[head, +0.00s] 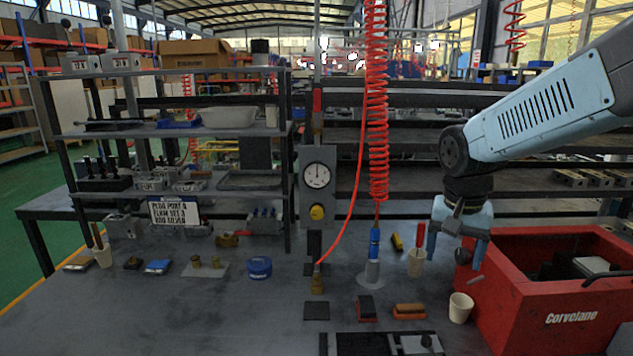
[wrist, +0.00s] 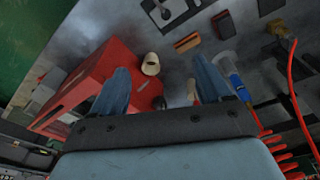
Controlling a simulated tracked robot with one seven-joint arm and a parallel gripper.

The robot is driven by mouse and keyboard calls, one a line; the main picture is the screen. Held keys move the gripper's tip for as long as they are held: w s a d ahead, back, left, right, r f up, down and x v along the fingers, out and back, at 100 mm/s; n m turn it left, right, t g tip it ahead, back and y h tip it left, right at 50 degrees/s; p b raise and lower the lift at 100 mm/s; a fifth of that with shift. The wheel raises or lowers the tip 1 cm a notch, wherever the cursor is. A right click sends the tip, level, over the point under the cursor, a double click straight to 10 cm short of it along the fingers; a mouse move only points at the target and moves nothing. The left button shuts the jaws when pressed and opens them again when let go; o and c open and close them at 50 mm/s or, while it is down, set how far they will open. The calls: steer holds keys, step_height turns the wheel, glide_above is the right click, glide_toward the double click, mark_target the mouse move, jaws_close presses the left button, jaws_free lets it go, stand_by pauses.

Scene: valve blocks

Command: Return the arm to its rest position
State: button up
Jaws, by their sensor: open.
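My gripper (head: 454,258) hangs at the right of the head view, just left of the red Corvelano box (head: 530,317) and above the bench (head: 235,325). Its two blue fingers are apart, and I see nothing held between them. In the wrist view the fingers of my gripper (wrist: 163,78) spread over the bench, with the cream cup (wrist: 150,64) visible between them. In the head view this cup (head: 460,308) stands on the bench below the gripper, by the box's left side. My arm reaches in from the upper right.
A cup with a red-handled tool (head: 416,262) stands close left of the gripper. A red coiled hose (head: 377,110) hangs over a blue-and-grey nozzle (head: 374,255). A gauge panel (head: 318,185) and shelving (head: 180,195) stand behind.

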steer(key=s+a+r+n+t, duration=0.2)
steer(key=s+r+n+t, duration=0.2)
steer(key=s+r, duration=0.3)
steer(key=shift+s+a+r+n+y, duration=0.25)
steer(key=shift+s+n+y, duration=0.2)
steer(key=shift+s, duration=0.65)
steer(key=shift+c, duration=0.2)
